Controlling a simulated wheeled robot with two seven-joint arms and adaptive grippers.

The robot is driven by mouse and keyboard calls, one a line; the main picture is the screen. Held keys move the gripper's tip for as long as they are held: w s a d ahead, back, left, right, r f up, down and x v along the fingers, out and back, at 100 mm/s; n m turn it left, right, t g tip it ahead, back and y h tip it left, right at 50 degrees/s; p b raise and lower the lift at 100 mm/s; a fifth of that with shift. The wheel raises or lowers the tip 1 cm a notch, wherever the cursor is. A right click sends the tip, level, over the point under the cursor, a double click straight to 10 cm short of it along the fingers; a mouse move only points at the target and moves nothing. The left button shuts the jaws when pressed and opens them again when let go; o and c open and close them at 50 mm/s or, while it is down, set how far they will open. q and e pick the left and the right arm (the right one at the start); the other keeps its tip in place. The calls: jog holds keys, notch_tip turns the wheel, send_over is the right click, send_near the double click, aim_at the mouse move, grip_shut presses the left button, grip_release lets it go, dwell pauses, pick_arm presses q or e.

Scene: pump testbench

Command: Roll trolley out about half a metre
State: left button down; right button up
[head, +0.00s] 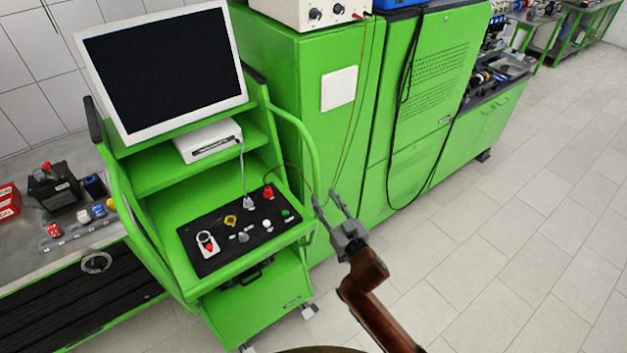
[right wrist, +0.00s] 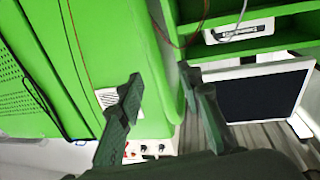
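The green trolley (head: 170,183) stands left of centre in the head view, carrying a monitor (head: 160,68), a white box (head: 208,140) and a sloping black control panel (head: 240,232). Its curved green side handle (head: 309,145) runs down its right side. Casters (head: 309,311) show at its foot. My right gripper (head: 328,200) is open, its fingertips close to the handle's lower end. In the right wrist view the open fingers (right wrist: 163,82) have green tubing near the right finger. I cannot tell whether they touch it. My left gripper is not in view.
A tall green cabinet (head: 310,80) stands close behind and right of the trolley, with thin cables hanging near the handle. A workbench (head: 85,235) with small parts is close on the left. The tiled floor (head: 480,260) at right and front is clear.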

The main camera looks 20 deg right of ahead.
aim_at(318, 186)
jog(key=shift+w+a+r, duration=0.1)
jog(key=shift+w, duration=2.6)
jog(key=shift+w+a, duration=0.25)
jog(key=shift+w, duration=0.75)
jog(key=shift+c, duration=0.3)
grip_shut()
